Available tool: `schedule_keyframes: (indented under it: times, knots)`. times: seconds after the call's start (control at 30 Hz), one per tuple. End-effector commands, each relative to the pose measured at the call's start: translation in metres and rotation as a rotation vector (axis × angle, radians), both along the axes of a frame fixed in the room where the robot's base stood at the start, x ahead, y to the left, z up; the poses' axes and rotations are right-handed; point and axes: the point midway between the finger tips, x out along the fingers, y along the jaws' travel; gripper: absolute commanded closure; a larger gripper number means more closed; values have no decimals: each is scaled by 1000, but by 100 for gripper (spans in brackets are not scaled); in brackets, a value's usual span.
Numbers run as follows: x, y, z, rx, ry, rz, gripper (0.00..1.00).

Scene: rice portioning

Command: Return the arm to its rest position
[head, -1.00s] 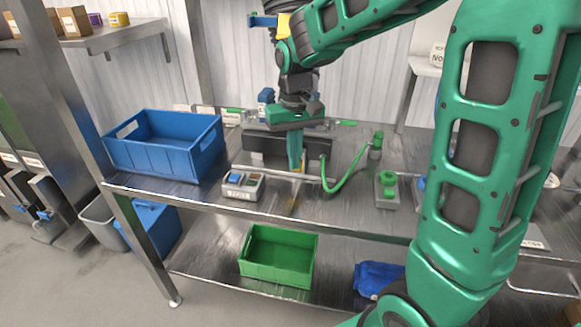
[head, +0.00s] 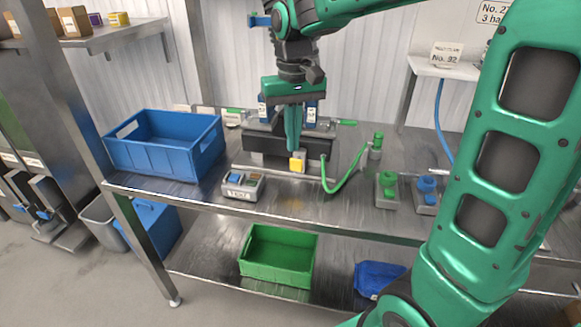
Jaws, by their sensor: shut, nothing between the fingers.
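My gripper (head: 293,147) hangs over the back middle of the steel table (head: 290,205). Its green fingers point down and are together with nothing between them. Its fingertips show in front of a dark machine block (head: 262,142) with a yellow piece (head: 297,162) at its front; whether they touch is unclear. My green arm reaches in from the right and hides part of the table's right side.
A blue crate (head: 195,158) stands on the table's left end. A small button box (head: 242,185) is near the front edge. A green hose (head: 345,180), a green knob unit (head: 387,190) and a blue knob unit (head: 426,190) lie right. A green crate (head: 280,275) is on the lower shelf.

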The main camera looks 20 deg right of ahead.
Motion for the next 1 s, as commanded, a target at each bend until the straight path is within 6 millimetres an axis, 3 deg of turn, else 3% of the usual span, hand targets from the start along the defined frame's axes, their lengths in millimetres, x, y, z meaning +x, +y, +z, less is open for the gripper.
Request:
schedule_keyframes:
  times: [0.37,0.47,0.53,0.67,0.8,1.0]
  knots:
    - [0,-1,0,0,0,-1,100]
    - [-8,-11,-1,-2,-1,-20,100]
    - [-21,-28,-2,-4,-3,-52,100]
    - [-69,-75,-9,-10,-4,-150,100]
    - [-137,-120,-25,-10,-2,-271,100]
    - [-218,-149,-53,1,3,-399,100]
